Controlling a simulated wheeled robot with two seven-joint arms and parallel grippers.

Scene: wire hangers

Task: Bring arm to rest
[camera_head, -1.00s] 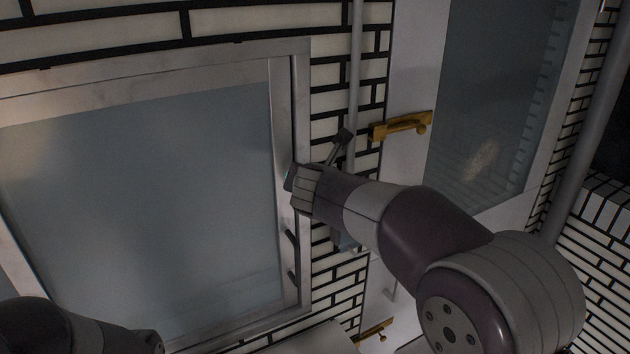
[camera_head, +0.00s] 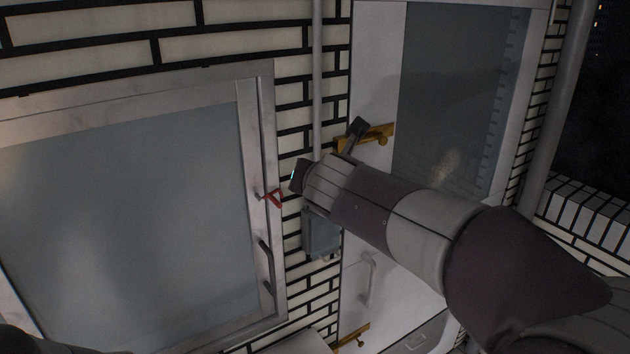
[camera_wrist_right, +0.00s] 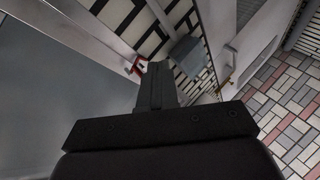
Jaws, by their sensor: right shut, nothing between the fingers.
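My right arm reaches in from the right in the head view, with its wrist in front of the brick wall. My right gripper (camera_wrist_right: 156,85) is shut and empty in the right wrist view. Its fingers cannot be made out in the head view, where the wrist's dark end points left. A small red angular piece (camera_head: 273,197) is at the right side of the window frame, just left of the wrist. Red also shows beyond the fingertips in the right wrist view (camera_wrist_right: 137,66). My left gripper is not in view.
A pale-framed window (camera_head: 125,205) with a dark handle (camera_head: 265,268) fills the left. A grey wall box (camera_head: 322,236) is below the wrist. A white glazed door (camera_head: 372,60) with brass hinges is behind the arm. Tiled floor (camera_wrist_right: 285,110) lies at right in the wrist view.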

